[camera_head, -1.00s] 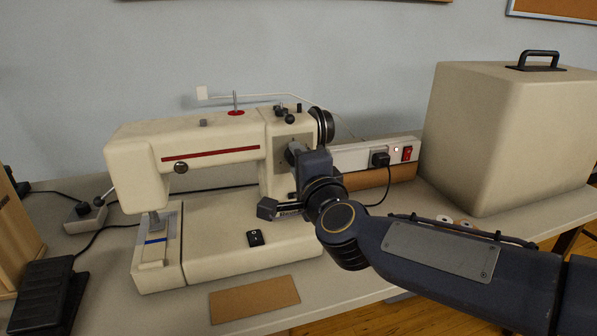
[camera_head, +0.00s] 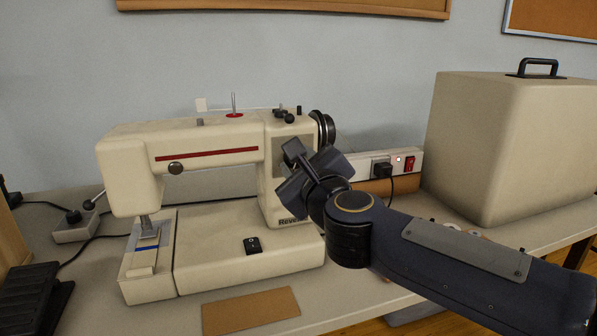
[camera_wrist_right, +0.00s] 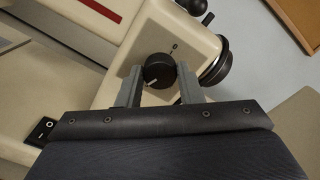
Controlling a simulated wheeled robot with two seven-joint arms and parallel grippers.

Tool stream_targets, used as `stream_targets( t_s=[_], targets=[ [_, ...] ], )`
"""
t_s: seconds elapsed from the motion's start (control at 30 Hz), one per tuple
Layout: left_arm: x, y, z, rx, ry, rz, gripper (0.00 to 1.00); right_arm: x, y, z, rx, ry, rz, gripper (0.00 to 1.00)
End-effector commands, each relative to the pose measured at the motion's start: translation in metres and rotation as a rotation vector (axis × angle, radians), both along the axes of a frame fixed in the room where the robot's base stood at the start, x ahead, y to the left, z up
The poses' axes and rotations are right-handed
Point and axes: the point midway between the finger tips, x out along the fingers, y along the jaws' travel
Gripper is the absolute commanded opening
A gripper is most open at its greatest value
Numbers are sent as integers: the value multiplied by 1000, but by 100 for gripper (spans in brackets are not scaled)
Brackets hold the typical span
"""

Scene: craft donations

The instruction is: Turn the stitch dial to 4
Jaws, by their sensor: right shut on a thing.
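The cream sewing machine (camera_head: 215,140) stands on the table, with a red stripe along its arm. In the right wrist view the black stitch dial (camera_wrist_right: 158,68) is on the machine's pillar. Its white pointer mark faces down and to the left, and a small "0" is printed above the dial. My right gripper (camera_wrist_right: 160,85) is shut on the dial, one finger on each side. In the head view the right gripper (camera_head: 290,160) is tilted against the pillar and hides the dial. Other dial numbers cannot be read. My left gripper is not in view.
A black handwheel (camera_head: 326,130) is just right of the pillar. A power strip (camera_head: 375,162) with a lit red switch lies behind. A large cream case (camera_head: 505,150) stands at right, a black pedal (camera_head: 30,300) at left. A brown card (camera_head: 250,310) lies in front.

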Motion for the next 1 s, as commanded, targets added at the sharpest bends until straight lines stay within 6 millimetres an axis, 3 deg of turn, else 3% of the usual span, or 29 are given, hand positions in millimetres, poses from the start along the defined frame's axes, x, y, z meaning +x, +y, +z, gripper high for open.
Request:
stream_targets(
  t_s=[0.5, 1.0],
  targets=[
    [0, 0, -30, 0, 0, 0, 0, 1, -1, -2, 435, 142, -1, 10],
    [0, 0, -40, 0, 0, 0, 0, 1, -1, -1, 634, 208, -1, 10]
  ],
)
